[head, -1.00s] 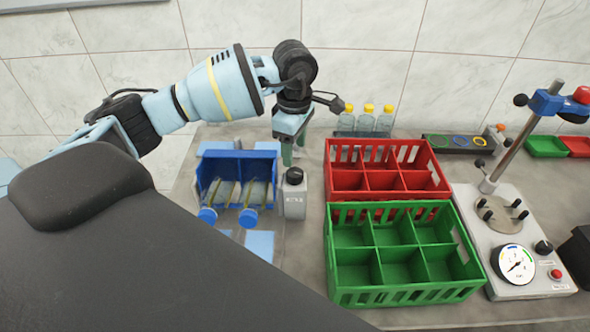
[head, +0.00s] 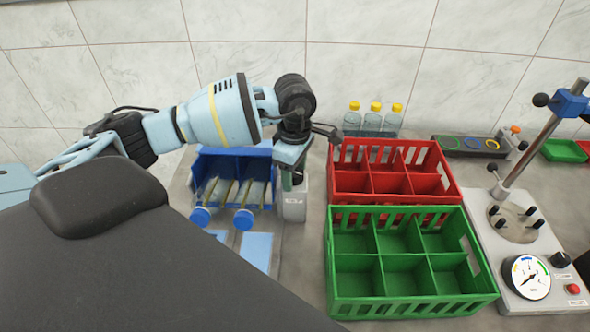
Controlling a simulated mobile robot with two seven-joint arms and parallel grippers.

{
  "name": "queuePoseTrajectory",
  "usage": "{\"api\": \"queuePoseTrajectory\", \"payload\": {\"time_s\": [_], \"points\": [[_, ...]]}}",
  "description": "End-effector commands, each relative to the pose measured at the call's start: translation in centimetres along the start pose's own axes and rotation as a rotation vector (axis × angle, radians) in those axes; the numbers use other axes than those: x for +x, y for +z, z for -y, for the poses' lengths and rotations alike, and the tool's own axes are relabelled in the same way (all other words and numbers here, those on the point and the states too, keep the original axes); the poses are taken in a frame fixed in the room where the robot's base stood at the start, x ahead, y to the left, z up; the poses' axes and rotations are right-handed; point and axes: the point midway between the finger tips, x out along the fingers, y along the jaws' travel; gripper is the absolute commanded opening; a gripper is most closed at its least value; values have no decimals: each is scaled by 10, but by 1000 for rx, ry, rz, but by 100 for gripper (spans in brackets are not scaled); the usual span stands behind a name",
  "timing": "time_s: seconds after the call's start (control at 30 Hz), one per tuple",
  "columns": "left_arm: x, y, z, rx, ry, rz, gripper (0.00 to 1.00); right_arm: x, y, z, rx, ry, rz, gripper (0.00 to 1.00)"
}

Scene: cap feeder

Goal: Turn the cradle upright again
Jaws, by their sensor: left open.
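The blue cradle (head: 232,153) stands on the left of the bench, tipped forward. Two clear bottles lie slanted in it, their blue caps (head: 243,219) pointing toward the front. A grey box (head: 293,206) with a small label stands against the cradle's right side. My left gripper (head: 291,179) points down over the top of this box, and its jaws are open. The gripper hides the black knob on the box, so I cannot tell whether the fingers touch it. My right gripper is not in view.
A red crate (head: 445,190) and a green crate (head: 412,305), both empty, stand right of the grey box. Several yellow-capped bottles (head: 373,122) stand behind the red crate. A gauge station (head: 510,255) is at the right. Light blue pads (head: 257,250) lie before the cradle.

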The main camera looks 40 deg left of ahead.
Motion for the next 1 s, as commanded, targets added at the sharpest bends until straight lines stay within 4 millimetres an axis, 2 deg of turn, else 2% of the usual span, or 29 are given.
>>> {"api": "queuePoseTrajectory", "payload": {"time_s": [0.03,0.33,0.47,1.0], "points": [[0,0,0,0,0,0,55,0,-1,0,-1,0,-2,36],[0,0,0,0,0,0,16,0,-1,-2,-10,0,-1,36],[-1,0,0,-27,1,0,16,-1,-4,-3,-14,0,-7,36],[-4,1,0,-510,3,3,16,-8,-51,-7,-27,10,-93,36]]}}
